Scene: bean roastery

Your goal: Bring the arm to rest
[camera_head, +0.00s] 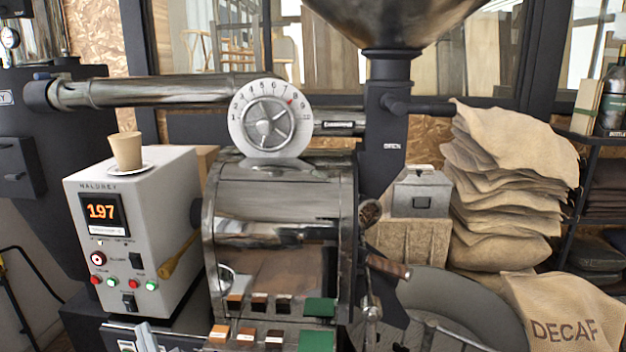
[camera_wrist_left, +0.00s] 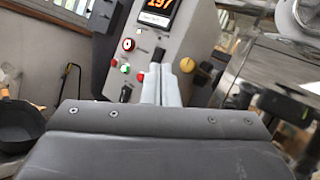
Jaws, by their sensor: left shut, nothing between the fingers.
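My left gripper shows in the left wrist view (camera_wrist_left: 164,82) with its two pale fingers together and nothing between them. They point toward the front of the grey control box, below its display. In the head view only part of the left gripper (camera_head: 146,338) shows, low at the left edge of the bottom middle, in front of the control box (camera_head: 145,215). I cannot tell how far it is from the box. My right gripper is in neither view.
A roaster drum (camera_head: 280,195) with a dial (camera_head: 270,118) stands right of the box. A paper cup (camera_head: 126,150) sits on the box. A round cooling pan (camera_head: 465,300) and stacked sacks (camera_head: 505,190) are at the right. Colour sample blocks (camera_head: 275,335) lie low in front.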

